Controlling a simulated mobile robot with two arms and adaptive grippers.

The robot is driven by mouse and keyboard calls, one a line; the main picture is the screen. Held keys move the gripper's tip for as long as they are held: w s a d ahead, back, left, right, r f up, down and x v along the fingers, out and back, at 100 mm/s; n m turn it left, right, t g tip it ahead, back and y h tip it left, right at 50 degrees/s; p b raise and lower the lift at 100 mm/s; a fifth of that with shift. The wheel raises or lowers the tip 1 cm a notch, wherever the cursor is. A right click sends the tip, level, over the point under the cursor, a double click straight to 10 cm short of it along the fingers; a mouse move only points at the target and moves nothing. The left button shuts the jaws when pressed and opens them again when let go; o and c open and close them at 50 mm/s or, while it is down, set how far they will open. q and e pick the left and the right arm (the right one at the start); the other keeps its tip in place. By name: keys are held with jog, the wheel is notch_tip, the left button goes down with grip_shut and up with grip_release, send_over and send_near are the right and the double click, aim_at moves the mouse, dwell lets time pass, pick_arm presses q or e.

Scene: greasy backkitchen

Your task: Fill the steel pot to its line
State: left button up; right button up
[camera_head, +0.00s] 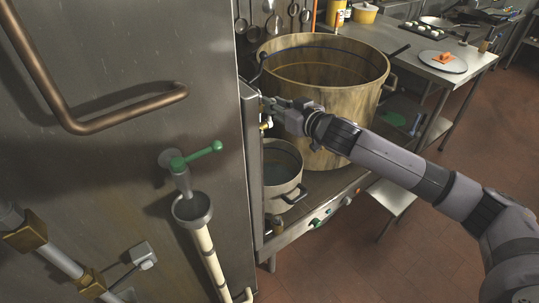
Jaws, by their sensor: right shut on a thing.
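A large, stained pot (318,112) stands on the cooking range, with a dark blue line round its inner wall and side handles. A smaller grey metal pot (283,190) stands in front of it and looks to hold some liquid. I cannot tell for certain which is the steel pot. My right gripper (270,109) reaches in from the right, in front of the large pot and above the smaller one. It is shut on a small fitting with a yellow part (266,124) beside the steel cabinet edge; the fingertips are partly hidden. My left gripper is not in view.
A green-handled valve (198,155) sits above a funnel and pale pipe (208,245) on the steel cabinet (110,140). A copper-coloured bar handle (120,110) juts from the cabinet.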

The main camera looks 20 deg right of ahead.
jog(key=shift+s+d+f, duration=0.2)
jog(key=shift+s+f, duration=0.05)
jog(key=shift+s, duration=0.3)
jog(key=shift+s+d+f, duration=0.2)
jog(key=shift+s, duration=0.3)
jog(key=shift+s+d+f+b, duration=0.25)
jog(key=shift+s+f+b, duration=0.45)
jog(key=shift+f, duration=0.1)
jog(key=shift+s+d+f, duration=0.2)
jog(key=shift+s+f, duration=0.2)
jog(key=shift+s, duration=0.2)
